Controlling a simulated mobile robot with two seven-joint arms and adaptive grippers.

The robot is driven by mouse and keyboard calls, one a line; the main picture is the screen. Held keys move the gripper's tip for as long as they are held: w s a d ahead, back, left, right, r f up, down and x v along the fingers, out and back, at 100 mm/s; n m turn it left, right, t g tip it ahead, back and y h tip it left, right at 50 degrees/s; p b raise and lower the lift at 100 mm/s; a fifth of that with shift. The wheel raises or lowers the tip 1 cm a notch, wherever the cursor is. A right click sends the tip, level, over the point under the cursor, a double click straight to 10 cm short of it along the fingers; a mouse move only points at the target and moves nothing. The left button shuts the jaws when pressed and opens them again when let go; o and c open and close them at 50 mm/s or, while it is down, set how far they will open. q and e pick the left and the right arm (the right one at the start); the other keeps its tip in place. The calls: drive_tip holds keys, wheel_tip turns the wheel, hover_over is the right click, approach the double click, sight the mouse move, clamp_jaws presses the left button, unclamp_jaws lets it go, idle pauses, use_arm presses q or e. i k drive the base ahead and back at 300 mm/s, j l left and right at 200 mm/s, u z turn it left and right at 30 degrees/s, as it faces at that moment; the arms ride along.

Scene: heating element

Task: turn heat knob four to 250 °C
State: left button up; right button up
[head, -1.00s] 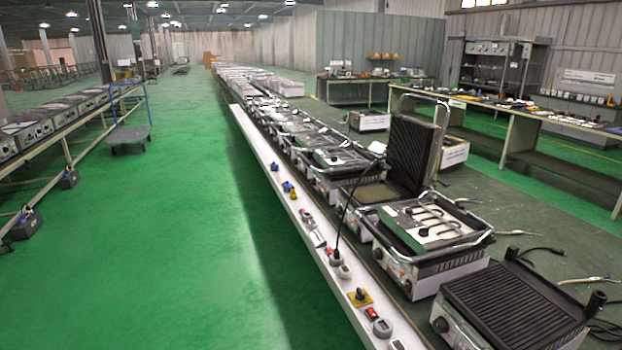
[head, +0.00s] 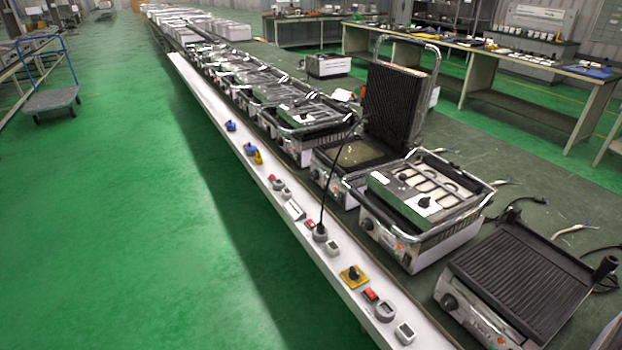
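Several contact grills stand in a row along a bench, with dark round knobs on their front faces. One knob (head: 449,301) is on the nearest ribbed grill (head: 520,275). Another knob (head: 367,224) is on the grill with an exposed heating element (head: 440,190). A third knob (head: 315,173) is on the grill with the raised ribbed lid (head: 395,110). I cannot tell which knob is number four, and the dial markings are too small to read. Neither of my grippers is in view.
A white rail (head: 290,212) along the bench's front carries sockets, red switches and a yellow plate (head: 354,277) with a black rotary switch. A black cable rises from a socket. The green floor (head: 120,220) to the left is open. A blue-handled cart (head: 50,98) stands far left.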

sight(314, 175)
drive_tip(key=i+j+z, duration=0.15)
drive_tip(key=z, duration=0.75)
drive_tip(key=i+j+z, duration=0.15)
drive_tip(key=j+z, duration=0.2)
drive_tip(key=j, duration=0.15)
drive_tip(key=i+j+z, duration=0.1)
drive_tip(key=j+z, duration=0.25)
drive_tip(key=j, duration=0.15)
drive_tip(key=j+z, duration=0.25)
drive_tip(key=j, duration=0.85)
drive_tip(key=j+z, duration=0.1)
drive_tip(key=j, duration=1.95)
